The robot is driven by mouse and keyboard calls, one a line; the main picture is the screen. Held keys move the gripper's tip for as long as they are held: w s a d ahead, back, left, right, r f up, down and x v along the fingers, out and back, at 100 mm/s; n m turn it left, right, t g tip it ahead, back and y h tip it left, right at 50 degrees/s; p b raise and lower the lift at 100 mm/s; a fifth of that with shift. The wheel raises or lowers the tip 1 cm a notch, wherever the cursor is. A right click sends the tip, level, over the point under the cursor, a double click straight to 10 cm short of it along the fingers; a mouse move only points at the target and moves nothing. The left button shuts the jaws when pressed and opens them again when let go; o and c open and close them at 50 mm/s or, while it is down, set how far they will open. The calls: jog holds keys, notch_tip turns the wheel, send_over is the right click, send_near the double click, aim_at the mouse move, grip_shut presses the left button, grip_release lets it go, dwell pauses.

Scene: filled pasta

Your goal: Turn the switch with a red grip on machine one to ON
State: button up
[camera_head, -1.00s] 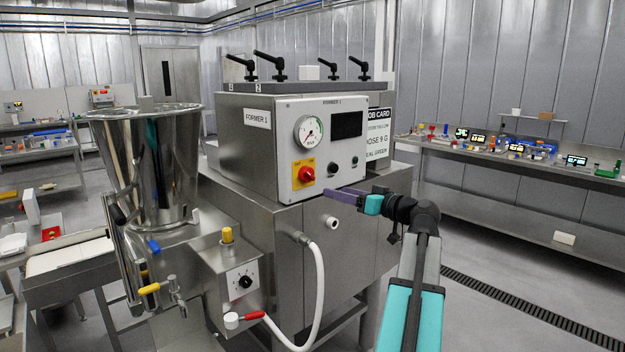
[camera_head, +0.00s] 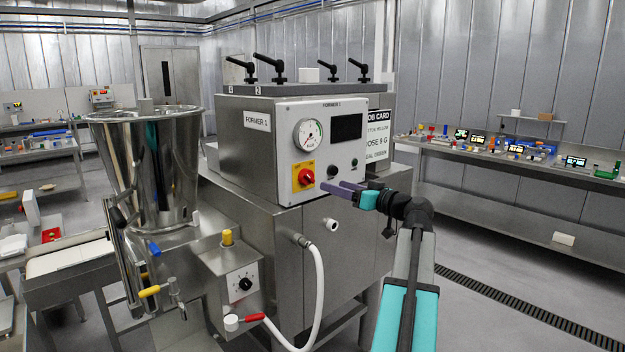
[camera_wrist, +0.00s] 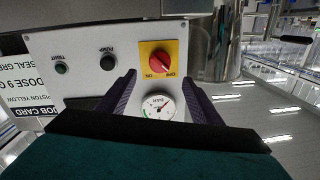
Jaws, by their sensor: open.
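Machine one, labelled FORMER 1 (camera_head: 257,121), is a steel box with a light control panel (camera_head: 345,165). Its switch with a red grip (camera_head: 306,177) sits on a yellow plate at the panel's lower left. In the wrist view the red grip (camera_wrist: 161,59) lies aslant on the plate, and ON and OFF marks show upside down. My gripper (camera_head: 332,187) is open and empty, just right of the switch in the head view. In the wrist view its two purple fingers (camera_wrist: 160,88) stand apart, with the switch beyond and between their tips. I see no contact.
Below are a valve with a red handle (camera_head: 246,319), a white hose (camera_head: 318,290) and a dial (camera_head: 243,282). A steel hopper (camera_head: 160,170) stands at left. The floor at right is clear.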

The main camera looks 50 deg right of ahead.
aim_at(311, 178)
jog(key=w+p, duration=0.2)
jog(key=w, duration=0.6)
jog(key=shift+w+d+r, duration=0.1)
jog(key=shift+w, duration=0.2)
jog(key=shift+w+p, duration=0.35)
jog(key=shift+w, duration=0.55)
jog(key=c, duration=1.1)
jog(key=shift+o, duration=0.2)
